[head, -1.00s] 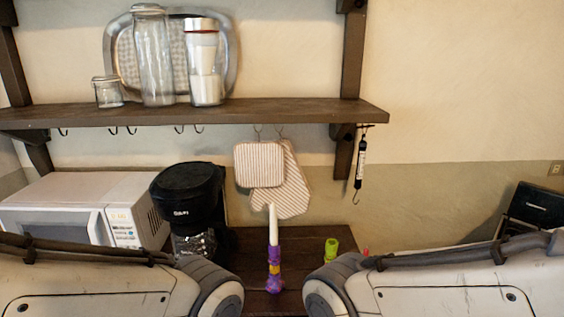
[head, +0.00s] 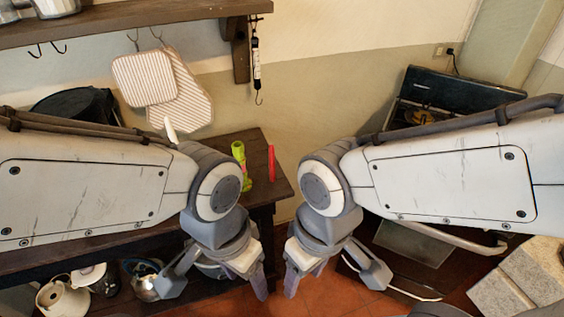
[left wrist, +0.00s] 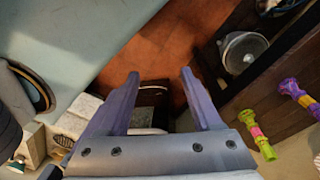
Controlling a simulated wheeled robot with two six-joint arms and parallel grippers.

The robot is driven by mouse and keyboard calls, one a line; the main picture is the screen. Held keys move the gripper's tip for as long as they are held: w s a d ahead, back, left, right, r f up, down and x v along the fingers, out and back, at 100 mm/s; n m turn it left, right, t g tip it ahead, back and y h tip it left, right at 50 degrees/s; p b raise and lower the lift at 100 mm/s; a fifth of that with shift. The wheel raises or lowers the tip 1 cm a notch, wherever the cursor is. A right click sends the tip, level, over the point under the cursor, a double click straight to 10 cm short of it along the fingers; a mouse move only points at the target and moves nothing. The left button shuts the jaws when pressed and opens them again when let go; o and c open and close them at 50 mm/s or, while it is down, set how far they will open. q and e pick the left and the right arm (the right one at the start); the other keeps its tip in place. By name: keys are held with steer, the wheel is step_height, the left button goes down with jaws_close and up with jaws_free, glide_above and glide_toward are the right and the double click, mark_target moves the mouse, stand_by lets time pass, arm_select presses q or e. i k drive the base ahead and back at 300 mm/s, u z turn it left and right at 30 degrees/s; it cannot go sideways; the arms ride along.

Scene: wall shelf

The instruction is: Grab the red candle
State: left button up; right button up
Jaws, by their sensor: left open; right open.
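The red candle (head: 271,163) is a slim red stick at the right end of the dark wooden table (head: 262,142), just right of a lime-green candle holder (head: 239,160). I cannot tell if it stands or lies. My left gripper (head: 213,290) is open and empty, pointing down in front of the table, nearer to me than the candle. Its open fingers (left wrist: 160,75) show over the floor in the left wrist view, where I cannot make out the red candle. My right gripper (head: 335,284) is open and empty, to the right of the left one.
A white candle tip (head: 170,130) shows behind my left arm. Pots and a kettle (head: 143,279) sit on the table's lower shelf. A stove (head: 432,110) stands at right. A wall shelf (head: 120,20) with hanging mitts (head: 160,85) is above.

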mark_target(271, 156)
steer(key=u, duration=0.5)
steer(key=k, duration=0.65)
steer(key=u, duration=0.9)
steer(key=i, duration=1.2)
steer(key=z, duration=1)
steer(key=i, duration=0.4)
steer(key=z, duration=0.45)
